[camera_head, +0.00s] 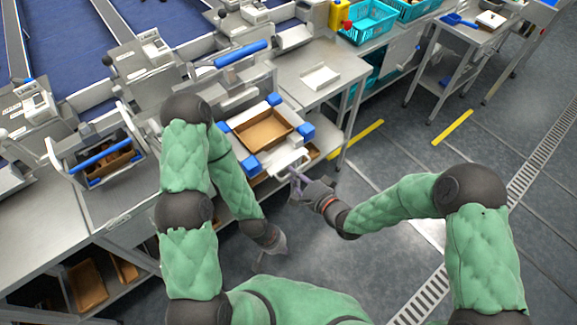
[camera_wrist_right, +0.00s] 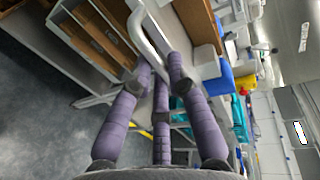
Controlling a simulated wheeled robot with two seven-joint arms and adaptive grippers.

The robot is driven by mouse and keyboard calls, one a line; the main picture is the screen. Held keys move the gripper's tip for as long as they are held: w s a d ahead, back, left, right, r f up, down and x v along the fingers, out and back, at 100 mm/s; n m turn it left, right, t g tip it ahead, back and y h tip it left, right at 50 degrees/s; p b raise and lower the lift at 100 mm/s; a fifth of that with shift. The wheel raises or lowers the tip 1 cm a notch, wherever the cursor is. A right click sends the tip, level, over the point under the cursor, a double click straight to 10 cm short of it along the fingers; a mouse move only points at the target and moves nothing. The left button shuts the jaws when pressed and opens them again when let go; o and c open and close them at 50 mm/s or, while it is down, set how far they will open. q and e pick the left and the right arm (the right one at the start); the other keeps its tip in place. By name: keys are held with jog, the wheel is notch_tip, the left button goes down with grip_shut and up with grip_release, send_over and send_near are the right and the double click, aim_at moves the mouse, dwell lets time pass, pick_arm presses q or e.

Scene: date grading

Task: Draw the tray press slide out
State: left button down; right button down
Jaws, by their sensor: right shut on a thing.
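The tray press (camera_head: 222,76) stands on the steel bench with a blue bar on top. Its pale slide (camera_head: 274,161) is out in front of it, with blue corner blocks around a brown tray (camera_head: 262,131). My right gripper (camera_head: 298,184) is shut on the slide's looped metal handle (camera_head: 291,166). In the right wrist view its purple fingers (camera_wrist_right: 162,75) close around the pale handle (camera_wrist_right: 143,35). My left gripper (camera_head: 272,250) hangs low in front of the bench, apart from the slide; its fingers are too small to read.
Another press (camera_head: 100,153) with a blue bar stands at left. A pale plate (camera_head: 320,76) lies on the bench at right. Turquoise crates (camera_head: 368,22) stand further back. Brown trays (camera_head: 87,284) sit on the lower shelf. The floor to the right is mostly clear.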

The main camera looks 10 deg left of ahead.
jog(key=shift+f+v, duration=0.2)
jog(key=shift+v, duration=0.7)
jog(key=shift+f+v, duration=0.2)
jog(key=shift+v, duration=0.7)
jog(key=c, duration=1.2)
grip_release()
jog(key=v, duration=1.2)
